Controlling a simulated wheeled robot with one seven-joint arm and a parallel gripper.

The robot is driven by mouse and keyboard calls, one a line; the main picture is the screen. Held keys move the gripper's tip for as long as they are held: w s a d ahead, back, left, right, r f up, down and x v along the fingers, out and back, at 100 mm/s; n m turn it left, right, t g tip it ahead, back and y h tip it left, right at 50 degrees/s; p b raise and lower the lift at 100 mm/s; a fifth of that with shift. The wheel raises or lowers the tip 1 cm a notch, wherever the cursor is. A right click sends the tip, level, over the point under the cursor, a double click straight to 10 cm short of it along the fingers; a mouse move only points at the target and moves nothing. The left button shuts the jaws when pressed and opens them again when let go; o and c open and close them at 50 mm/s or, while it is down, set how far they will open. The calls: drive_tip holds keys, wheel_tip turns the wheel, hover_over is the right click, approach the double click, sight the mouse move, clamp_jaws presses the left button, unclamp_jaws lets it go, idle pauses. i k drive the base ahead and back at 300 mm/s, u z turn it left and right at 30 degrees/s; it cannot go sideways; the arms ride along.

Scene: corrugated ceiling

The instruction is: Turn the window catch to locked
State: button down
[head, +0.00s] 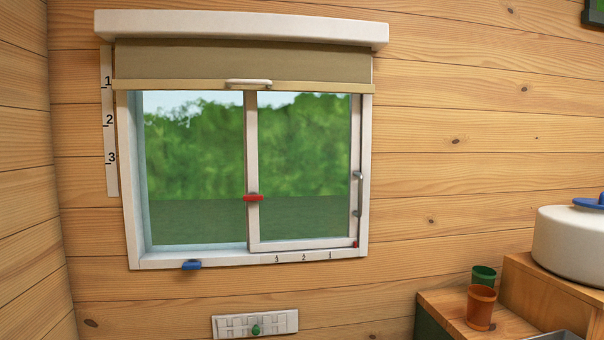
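The window (130,200) is set in the wood wall in the head view, with a white frame. A framed sliding sash (253,150) fills the right half; the left half shows no sash frame, and I cannot tell whether glass is there. A red lever (253,198) lies horizontally across the sash's left upright; it looks like the catch. A grey handle (358,176) is on the right side, with a small grey fitting (356,212) below it. A small red piece (355,244) sits at the sash's lower right corner. My gripper is not in view.
A blue tab (191,264) sits on the lower frame. A blind (243,62) with a pale handle (248,83) covers the window's top. A slotted plate (230,326) with a green knob (255,330) is below. Cups (480,307) and a white pot (568,245) stand right.

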sight(253, 196)
drive_tip(key=u, duration=0.55)
drive_tip(key=k, duration=1.25)
drive_tip(key=u, duration=0.85)
drive_tip(key=i, duration=1.55)
drive_tip(key=z, duration=0.85)
drive_tip(key=i, duration=0.35)
drive_tip(key=z, duration=0.2)
